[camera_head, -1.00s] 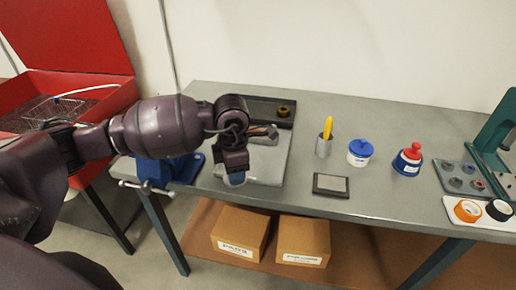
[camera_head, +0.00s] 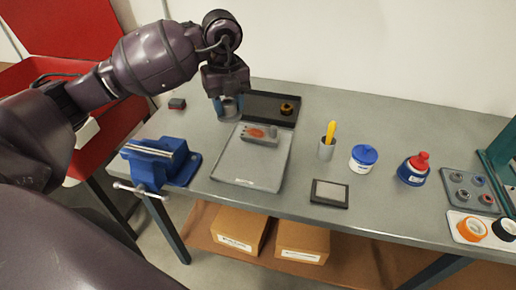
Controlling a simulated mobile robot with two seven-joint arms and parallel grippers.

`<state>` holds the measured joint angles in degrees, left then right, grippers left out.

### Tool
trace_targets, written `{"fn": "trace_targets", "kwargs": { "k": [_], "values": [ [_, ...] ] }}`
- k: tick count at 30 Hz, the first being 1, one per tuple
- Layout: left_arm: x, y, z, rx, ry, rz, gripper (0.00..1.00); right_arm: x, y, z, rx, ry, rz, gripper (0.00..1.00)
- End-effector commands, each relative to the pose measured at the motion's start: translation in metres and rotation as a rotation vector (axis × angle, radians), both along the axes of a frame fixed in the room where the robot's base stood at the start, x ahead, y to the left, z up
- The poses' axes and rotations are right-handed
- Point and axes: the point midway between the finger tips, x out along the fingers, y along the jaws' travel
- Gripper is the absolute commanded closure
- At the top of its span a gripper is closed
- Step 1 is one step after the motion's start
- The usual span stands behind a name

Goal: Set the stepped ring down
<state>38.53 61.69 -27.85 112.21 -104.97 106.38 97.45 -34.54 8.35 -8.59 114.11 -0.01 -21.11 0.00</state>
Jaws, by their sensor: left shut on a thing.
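My left gripper (camera_head: 228,107) points down at the left end of the black tray (camera_head: 262,96), behind the grey mat (camera_head: 232,171). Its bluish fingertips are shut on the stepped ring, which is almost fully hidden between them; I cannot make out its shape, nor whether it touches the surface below. A brown-gold ring (camera_head: 287,108) lies apart in the right end of the black tray. My right gripper is out of view.
A grey block with an orange-red patch (camera_head: 260,134) sits on the mat. A blue vise (camera_head: 160,163) is at the left front edge.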

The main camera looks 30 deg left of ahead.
Motion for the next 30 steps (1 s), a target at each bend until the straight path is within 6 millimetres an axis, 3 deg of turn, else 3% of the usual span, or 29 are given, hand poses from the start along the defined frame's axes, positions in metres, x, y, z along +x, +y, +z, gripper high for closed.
{"fn": "trace_targets", "kwargs": {
  "k": [4,8,24,30],
  "values": [
    [0.0,0.003,0.008,-0.001,0.0,0.097,0.91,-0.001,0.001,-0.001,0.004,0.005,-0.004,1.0],
    [-0.001,0.004,0.0,-0.003,0.004,0.126,0.91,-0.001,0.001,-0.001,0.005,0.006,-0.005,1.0],
    [-0.001,0.003,-0.113,-0.003,0.004,0.125,0.91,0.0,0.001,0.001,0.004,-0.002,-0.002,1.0],
    [-0.001,0.003,-0.142,-0.004,0.001,0.124,0.91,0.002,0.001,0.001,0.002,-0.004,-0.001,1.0]
  ]
}}
